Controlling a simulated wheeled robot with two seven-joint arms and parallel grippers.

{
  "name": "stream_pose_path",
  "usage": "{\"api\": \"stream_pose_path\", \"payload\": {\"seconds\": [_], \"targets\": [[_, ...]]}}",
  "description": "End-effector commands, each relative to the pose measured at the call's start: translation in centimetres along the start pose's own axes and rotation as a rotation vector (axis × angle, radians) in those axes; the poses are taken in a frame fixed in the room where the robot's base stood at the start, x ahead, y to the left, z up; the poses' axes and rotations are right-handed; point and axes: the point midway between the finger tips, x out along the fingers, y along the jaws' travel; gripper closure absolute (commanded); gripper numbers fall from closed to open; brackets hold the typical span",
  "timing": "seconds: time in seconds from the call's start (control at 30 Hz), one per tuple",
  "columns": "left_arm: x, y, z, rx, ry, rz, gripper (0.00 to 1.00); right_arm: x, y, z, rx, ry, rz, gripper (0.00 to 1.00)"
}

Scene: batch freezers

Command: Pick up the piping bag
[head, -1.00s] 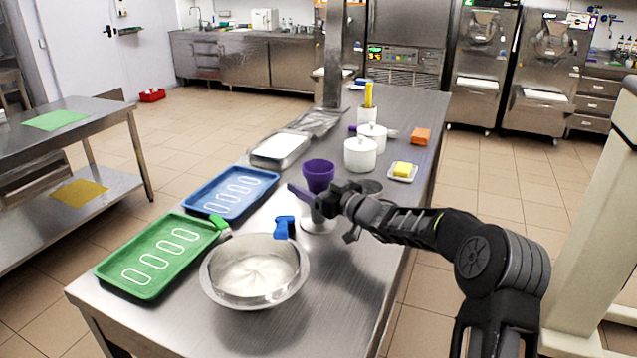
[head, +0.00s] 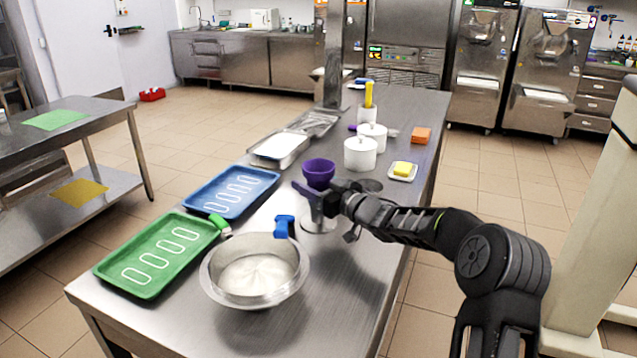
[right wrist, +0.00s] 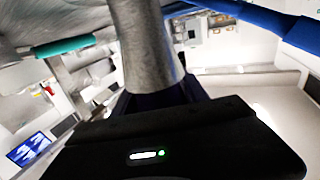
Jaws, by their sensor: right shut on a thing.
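The piping bag shows in the head view as a wide purple top (head: 319,171) over the round metal stand base (head: 319,224), on the steel table. My right gripper (head: 316,198) is just below the purple top, its fingers across the slim part there, and it hides much of that part. In the right wrist view a grey tapered body (right wrist: 147,45) runs between the dark fingers, and the gripper is shut on it. I take it for the bag's lower part, though its edges are unclear. My left gripper is not in view.
A metal bowl of white mix (head: 253,302) with a blue-handled tool stands in front. The green tray (head: 120,285) and blue tray (head: 262,179) lie left. White pots (head: 360,154) and a butter dish (head: 413,174) stand behind. The table's right front is clear.

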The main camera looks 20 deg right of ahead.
Motion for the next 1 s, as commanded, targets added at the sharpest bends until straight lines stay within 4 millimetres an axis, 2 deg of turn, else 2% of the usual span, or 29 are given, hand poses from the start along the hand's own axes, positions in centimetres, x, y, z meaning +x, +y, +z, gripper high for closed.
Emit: {"api": "stream_pose_path", "payload": {"seconds": [0.1,0.33,0.47,0.57,0.9,1.0], "targets": [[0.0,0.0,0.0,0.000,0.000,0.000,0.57,0.0,0.0,-0.1,0.000,0.001,0.000,0.88],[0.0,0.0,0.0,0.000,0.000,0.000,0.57,0.0,0.0,-0.2,-0.001,0.001,0.000,0.88],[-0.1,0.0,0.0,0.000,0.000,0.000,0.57,0.0,0.0,-1.1,-0.002,0.002,-0.001,0.88],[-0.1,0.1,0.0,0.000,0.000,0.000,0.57,0.0,0.0,-2.5,-0.003,0.003,0.000,0.88],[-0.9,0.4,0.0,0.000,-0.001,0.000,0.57,0.0,-0.1,-8.9,-0.003,0.003,-0.001,0.88],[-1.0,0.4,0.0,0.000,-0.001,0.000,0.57,0.0,0.0,-9.7,0.000,0.001,0.000,0.88]]}}
